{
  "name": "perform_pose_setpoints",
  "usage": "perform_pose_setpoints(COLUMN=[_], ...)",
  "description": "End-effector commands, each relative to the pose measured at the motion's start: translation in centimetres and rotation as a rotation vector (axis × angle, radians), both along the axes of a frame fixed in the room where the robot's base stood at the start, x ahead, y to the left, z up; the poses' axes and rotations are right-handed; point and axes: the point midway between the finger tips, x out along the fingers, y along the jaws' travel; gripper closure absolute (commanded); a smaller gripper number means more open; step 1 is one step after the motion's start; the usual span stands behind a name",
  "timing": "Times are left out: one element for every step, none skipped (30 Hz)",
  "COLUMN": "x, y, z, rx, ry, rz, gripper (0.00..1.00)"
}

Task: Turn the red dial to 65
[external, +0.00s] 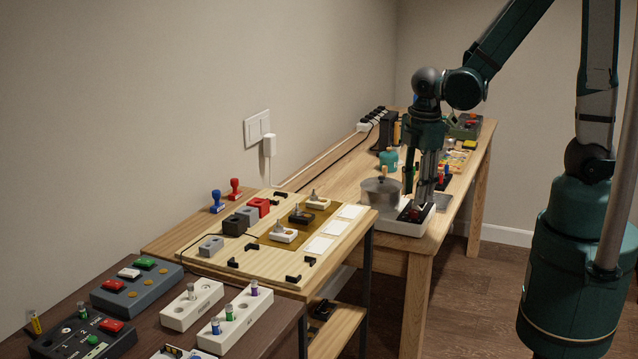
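My gripper (417,204) points straight down over the near end of the long wooden table. Its fingertips are at or just above a small red part (414,212), which looks like the red dial. This part sits on the dark top of a low white box (396,228). The fingers mostly cover the red part. I cannot tell whether they touch it or how far apart they are. Any scale or numbers on the dial are too small to read.
A grey lidded pot (381,193) stands just left of the white box. Beyond are a green-handled item (388,159) and a dark device (388,132). A lower wooden bench (180,240) with plugs and stamps is nearer. Button boxes (138,286) fill the near left.

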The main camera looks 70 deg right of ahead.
Motion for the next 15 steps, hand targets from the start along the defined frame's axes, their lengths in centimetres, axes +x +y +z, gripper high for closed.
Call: perform_pose_setpoints(x=[0.1,0.1,0.1,0.1,0.1,0.2,0.2,0.2,0.2,0.2,0.2,0.2,0.3,0.3,0.3], y=[0.0,0.0,0.0,-0.1,-0.1,-0.1,-0.1,-0.1,-0.1,-0.1,-0.1,-0.1,-0.1,-0.2,-0.2], z=[-0.6,-0.9,-1.3,-1.6,-1.9,-2.3,-2.6,-2.9,-3.2,-3.5,-3.7,-4.0,-4.2,-4.3,-4.5], rx=[0.000,0.000,0.000,0.000,0.000,0.000,0.000,0.000,0.000,0.000,0.000,0.000,0.000,0.000,0.000], ry=[0.000,0.000,0.000,0.000,0.000,0.000,0.000,0.000,0.000,0.000,0.000,0.000,0.000,0.000,0.000], rz=[0.000,0.000,0.000,0.000,0.000,0.000,0.000,0.000,0.000,0.000,0.000,0.000,0.000,0.000,0.000], gripper=[0.68,0.68,0.68,0.68,0.68,0.68,0.68,0.68,0.68,0.68,0.68,0.68,0.68,0.68,0.68])
